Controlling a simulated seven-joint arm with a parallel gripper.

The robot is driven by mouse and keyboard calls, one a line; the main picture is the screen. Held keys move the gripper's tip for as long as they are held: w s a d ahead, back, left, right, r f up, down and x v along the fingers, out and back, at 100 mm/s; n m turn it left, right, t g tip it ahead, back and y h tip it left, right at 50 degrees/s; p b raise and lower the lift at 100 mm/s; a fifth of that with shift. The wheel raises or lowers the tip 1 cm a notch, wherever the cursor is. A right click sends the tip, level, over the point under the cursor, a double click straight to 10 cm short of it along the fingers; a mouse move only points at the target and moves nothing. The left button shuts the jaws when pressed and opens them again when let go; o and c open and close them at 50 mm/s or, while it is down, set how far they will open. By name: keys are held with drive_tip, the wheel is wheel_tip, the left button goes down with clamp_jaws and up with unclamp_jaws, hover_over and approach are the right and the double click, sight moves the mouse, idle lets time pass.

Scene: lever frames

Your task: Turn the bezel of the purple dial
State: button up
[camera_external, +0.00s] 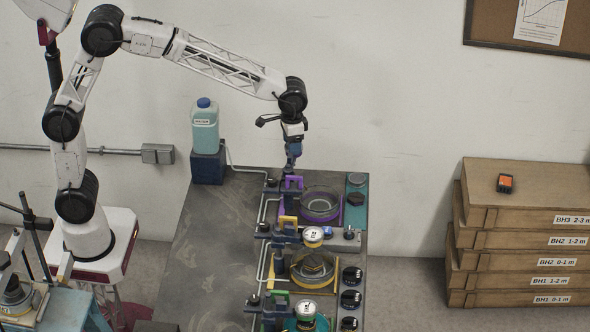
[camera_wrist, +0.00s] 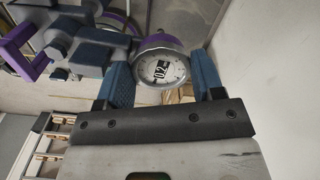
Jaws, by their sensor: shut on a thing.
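The purple dial shows in the wrist view as a round gauge with a white face (camera_wrist: 162,70), a silver bezel and a purple body behind it (camera_wrist: 157,42). A black and white patch on its face seems to read "0.2". My gripper (camera_wrist: 164,80) has its two blue fingers on either side of the bezel, shut on it. In the external view my gripper (camera_external: 292,160) points down at the top of the purple lever frame (camera_external: 291,186), at the back of the bench. There the dial is too small and covered to make out.
A purple-edged square with a round ring (camera_external: 320,206) lies right of the purple frame. Yellow (camera_external: 288,222) and green lever frames stand nearer along the bench (camera_external: 205,240). A bottle (camera_external: 204,128) stands back left. Wooden boxes (camera_external: 520,230) are stacked at right.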

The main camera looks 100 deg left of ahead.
drive_tip(key=n, duration=0.3)
drive_tip(key=shift+d+n, duration=0.1)
drive_tip(key=shift+n, duration=0.2)
drive_tip(key=shift+w+n, duration=0.15)
drive_tip(key=shift+n, duration=1.65)
drive_tip(key=shift+r, duration=0.1)
drive_tip(key=o, duration=0.9)
drive_tip(key=shift+r, duration=3.85)
drive_tip(key=shift+d, duration=0.1)
